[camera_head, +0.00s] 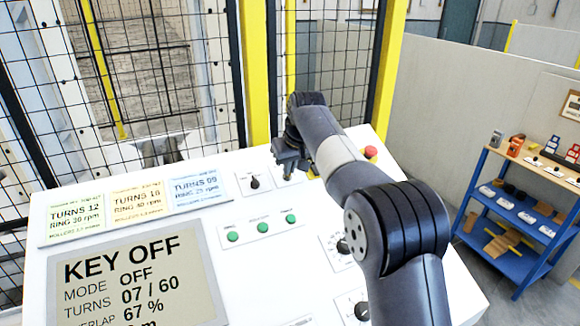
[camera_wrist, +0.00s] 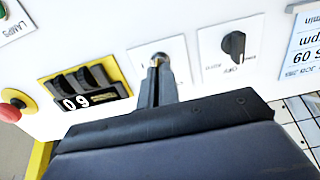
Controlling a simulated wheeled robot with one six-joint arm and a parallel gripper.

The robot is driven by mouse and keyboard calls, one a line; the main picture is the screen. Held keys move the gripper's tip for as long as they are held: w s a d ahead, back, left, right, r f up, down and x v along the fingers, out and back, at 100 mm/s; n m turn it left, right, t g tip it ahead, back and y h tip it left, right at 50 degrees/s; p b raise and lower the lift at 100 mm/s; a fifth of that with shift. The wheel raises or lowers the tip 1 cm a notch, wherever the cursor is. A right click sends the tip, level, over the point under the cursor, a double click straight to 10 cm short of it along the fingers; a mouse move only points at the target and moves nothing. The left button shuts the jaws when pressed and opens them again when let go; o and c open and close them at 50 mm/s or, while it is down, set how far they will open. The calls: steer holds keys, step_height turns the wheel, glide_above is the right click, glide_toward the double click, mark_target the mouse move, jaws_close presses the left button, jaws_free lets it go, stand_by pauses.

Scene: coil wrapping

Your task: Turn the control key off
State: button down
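The control key switch (camera_wrist: 161,56) sits on a small white plate in the wrist view, with a round metal collar. My gripper (camera_wrist: 157,68) is over it, its two narrow fingers close together around the key, which they mostly hide. In the head view my gripper (camera_head: 290,160) reaches down to the top part of the white panel and covers the switch. The large display (camera_head: 140,275) reads KEY OFF, MODE OFF and TURNS 07 / 60.
A black selector knob (camera_wrist: 235,44) is beside the key switch, and a yellow-framed counter (camera_wrist: 84,86) showing 09 is on its other side. A red stop button (camera_head: 370,152) is near the panel's far edge. Green lamps (camera_head: 262,227) line the panel. Mesh fencing (camera_head: 160,60) stands behind.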

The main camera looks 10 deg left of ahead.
steer(key=c, duration=1.7)
jaws_free()
steer(key=shift+r, duration=0.15)
steer(key=v, duration=1)
steer(key=shift+s+d+r+b, duration=0.1)
steer(key=shift+s+r+b, duration=0.1)
steer(key=shift+b, duration=0.2)
steer(key=p+x, duration=0.1)
steer(key=x, duration=0.9)
steer(key=shift+w+f, duration=0.2)
steer(key=shift+f, duration=0.15)
